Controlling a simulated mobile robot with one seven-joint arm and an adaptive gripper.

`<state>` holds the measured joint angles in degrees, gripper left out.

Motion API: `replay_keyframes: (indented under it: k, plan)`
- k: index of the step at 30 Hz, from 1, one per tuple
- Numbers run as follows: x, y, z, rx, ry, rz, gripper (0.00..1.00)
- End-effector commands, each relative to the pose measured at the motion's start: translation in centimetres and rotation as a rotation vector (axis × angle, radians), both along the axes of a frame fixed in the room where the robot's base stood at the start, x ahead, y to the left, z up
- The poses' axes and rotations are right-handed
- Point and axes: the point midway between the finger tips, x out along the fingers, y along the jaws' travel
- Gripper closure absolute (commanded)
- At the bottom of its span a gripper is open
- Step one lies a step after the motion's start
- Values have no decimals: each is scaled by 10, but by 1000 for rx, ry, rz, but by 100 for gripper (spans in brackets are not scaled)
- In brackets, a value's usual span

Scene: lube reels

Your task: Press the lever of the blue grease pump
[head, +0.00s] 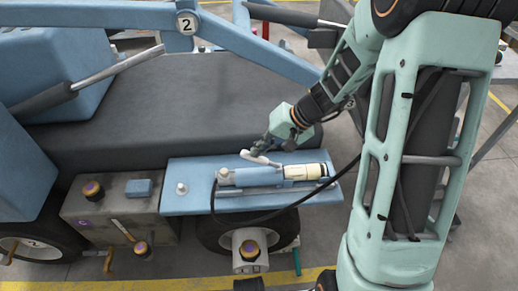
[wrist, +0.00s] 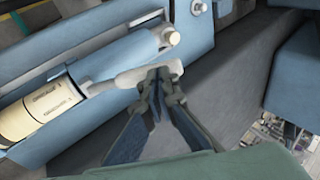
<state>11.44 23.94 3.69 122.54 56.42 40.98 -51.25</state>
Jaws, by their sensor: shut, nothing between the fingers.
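The blue grease pump (head: 250,177) lies on a blue shelf (head: 200,205) on the side of the vehicle. Its barrel has a cream cartridge (head: 301,171) at the right end, which shows at the left in the wrist view (wrist: 40,108). Its pale grey lever (head: 262,159) stands above the barrel; in the wrist view the lever (wrist: 135,76) runs to the fingertips. My gripper (head: 266,143) is shut and empty, with its tips (wrist: 160,72) at the lever's end. They overlap the lever in view; I cannot tell whether they touch it.
A black hose (head: 262,219) loops from the pump toward the right. A dark seat cushion (head: 170,100) lies behind the shelf. A grey box (head: 115,215) with a round knob stands left of it. A second long lever (head: 85,83) with a dark grip is farther left.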

Motion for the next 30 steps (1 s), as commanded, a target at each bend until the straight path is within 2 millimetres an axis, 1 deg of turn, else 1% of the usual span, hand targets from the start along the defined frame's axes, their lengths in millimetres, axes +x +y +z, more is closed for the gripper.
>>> replay_keyframes:
  k: [17,23,30]
  plan:
    - [-1,10,-5,-92,1,2,100]
    - [-1,16,-9,-157,0,6,100]
    - [-2,26,-17,-271,0,8,100]
